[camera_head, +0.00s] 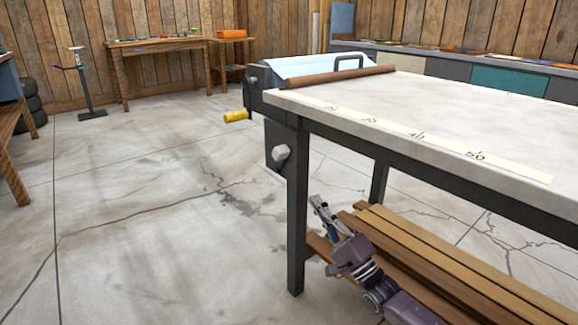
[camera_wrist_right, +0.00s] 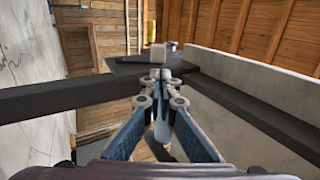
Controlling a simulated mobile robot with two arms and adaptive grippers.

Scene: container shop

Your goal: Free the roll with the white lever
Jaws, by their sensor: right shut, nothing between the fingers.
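The white lever (camera_head: 281,153) is a small pale block on a dark plate under the table's near left corner. It also shows in the wrist view (camera_wrist_right: 158,54), beyond my fingertips. The roll (camera_head: 310,66), with pale blue sheet, lies across the table's left end. A yellow-handled crank (camera_head: 236,116) sticks out beside it. My right gripper (camera_head: 319,205) is below the tabletop, lower and to the right of the lever, apart from it. Its fingers are shut and empty, also in the wrist view (camera_wrist_right: 160,92). My left gripper is not in view.
The table (camera_head: 430,110) has a dark leg (camera_head: 297,220) left of my gripper. Brown planks (camera_head: 420,255) lie on the lower shelf beside my arm. A brown bar (camera_head: 340,76) lies by the roll. The floor left of the table is clear.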

